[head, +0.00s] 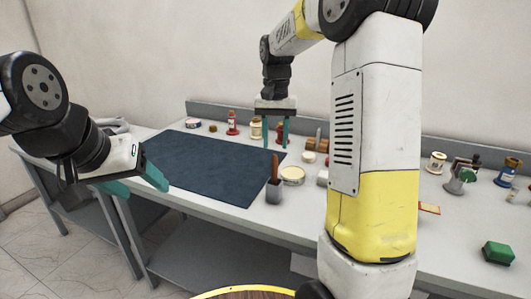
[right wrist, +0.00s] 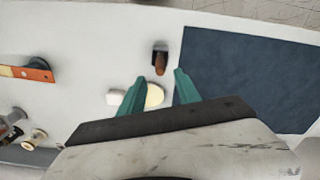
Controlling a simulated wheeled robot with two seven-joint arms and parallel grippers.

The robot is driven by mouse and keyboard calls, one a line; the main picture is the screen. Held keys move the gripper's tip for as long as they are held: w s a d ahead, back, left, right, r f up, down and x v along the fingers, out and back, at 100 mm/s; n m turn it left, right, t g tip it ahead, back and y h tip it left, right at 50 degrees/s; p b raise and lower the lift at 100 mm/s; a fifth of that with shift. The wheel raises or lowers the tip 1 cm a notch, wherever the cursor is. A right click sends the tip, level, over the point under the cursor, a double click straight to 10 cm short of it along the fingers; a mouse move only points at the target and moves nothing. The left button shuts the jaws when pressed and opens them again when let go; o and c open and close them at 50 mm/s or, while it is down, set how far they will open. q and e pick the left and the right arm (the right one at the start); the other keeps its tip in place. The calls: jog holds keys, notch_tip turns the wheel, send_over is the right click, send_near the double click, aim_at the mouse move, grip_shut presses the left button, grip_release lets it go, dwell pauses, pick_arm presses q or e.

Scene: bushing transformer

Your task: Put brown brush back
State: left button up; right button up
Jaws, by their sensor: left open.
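A brown brush (head: 275,168) stands upright in a small grey holder (head: 273,192) near the front edge of the table, at the right edge of the dark mat. The brown brush (right wrist: 160,64) also shows in the right wrist view with the dark holder beyond it, just past the gap between my right fingers. My right gripper (head: 277,146) is open and empty, above the table behind the brush in the head view; it also shows in the right wrist view (right wrist: 160,78). My left gripper (head: 136,185) is open and empty, off the left front of the mat.
A dark blue mat (head: 205,165) covers the table's left part and is clear. A round pale tin (head: 293,176) sits beside the holder. Several bottles and small items line the back. A green block (head: 498,252) lies at the right. My right arm hides part of the table.

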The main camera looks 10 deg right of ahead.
jog(key=shift+r, duration=0.95)
jog(key=s+a+r+n+t+y, duration=0.1)
jog(key=s+n+t, duration=0.1)
jog(key=s, duration=1)
jog(key=s+a+r+n+t+y, duration=0.1)
jog(key=s+t, duration=0.3)
jog(key=s, duration=0.8)
jog(key=shift+r+n, duration=0.4)
jog(key=shift+s+a, duration=0.1)
